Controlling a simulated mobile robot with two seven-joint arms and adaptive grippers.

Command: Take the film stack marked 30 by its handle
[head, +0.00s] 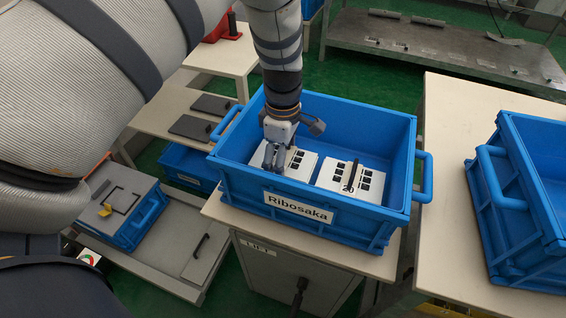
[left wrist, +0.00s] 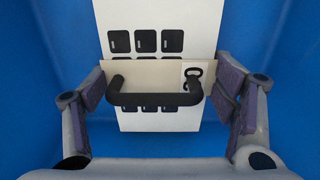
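Two white film stacks with black key squares lie in the blue crate (head: 330,214) labelled Ribosaka. The left stack (head: 302,166) is partly hidden by my left gripper (head: 273,155). The right stack (head: 372,182) has a dark upright handle (head: 352,174) and a number that looks like 20. In the left wrist view the stack under me (left wrist: 150,35) has a black bar handle (left wrist: 155,98) and a dark mark I cannot read clearly. My left gripper (left wrist: 162,90) is open, its fingers apart on both sides of that handle and not touching it. My right gripper is not in view.
The crate walls stand close around the stacks. Another blue crate (head: 510,215) stands on the table (head: 450,130) at the right. At the lower left, a blue box (head: 146,218) carries a grey panel with a yellow piece (head: 104,209).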

